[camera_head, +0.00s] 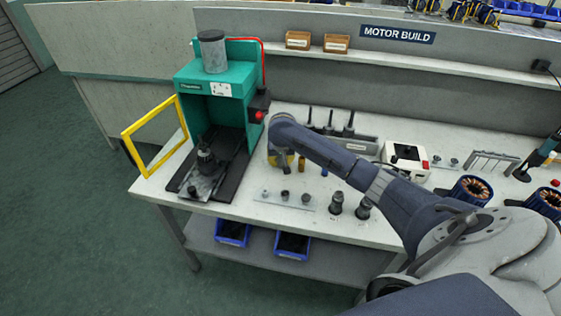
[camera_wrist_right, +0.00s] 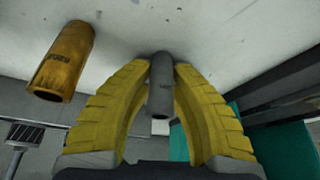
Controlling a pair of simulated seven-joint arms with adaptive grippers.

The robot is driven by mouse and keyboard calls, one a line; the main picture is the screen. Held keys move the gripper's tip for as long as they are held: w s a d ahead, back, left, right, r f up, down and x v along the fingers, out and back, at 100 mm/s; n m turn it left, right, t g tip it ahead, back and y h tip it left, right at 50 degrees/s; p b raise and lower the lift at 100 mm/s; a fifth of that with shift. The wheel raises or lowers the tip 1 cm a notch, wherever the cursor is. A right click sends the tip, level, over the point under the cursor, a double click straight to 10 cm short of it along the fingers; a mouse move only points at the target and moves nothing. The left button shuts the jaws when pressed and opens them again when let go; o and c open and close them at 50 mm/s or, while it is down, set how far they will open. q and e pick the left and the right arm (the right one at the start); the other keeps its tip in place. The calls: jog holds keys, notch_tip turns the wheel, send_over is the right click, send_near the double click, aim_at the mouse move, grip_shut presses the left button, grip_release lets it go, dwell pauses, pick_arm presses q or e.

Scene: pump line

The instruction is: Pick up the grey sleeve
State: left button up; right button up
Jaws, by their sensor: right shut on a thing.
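The grey sleeve (camera_wrist_right: 161,92) shows in the wrist view, between the two yellow fingers of my right gripper (camera_wrist_right: 163,68). The fingers are closed against its sides. Its far end is close to the white bench top, and I cannot tell whether it touches. In the head view my right gripper (camera_head: 281,160) is low over the bench, just right of the green press, and largely covered by my own wrist. The grey sleeve is hidden there. A brass-coloured sleeve (camera_wrist_right: 60,62) stands apart to the left in the wrist view. My left gripper is not in view.
The green press (camera_head: 222,95) with its open yellow guard (camera_head: 150,135) stands at the left. In front of the gripper lies a plate with small parts (camera_head: 286,198). Dark cylindrical parts (camera_head: 336,202) and a white box (camera_head: 405,160) stand to the right.

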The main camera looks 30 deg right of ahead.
notch_tip(320, 180, up, 28)
jog(key=shift+f, duration=0.1)
dwell(1.0)
dwell(0.4)
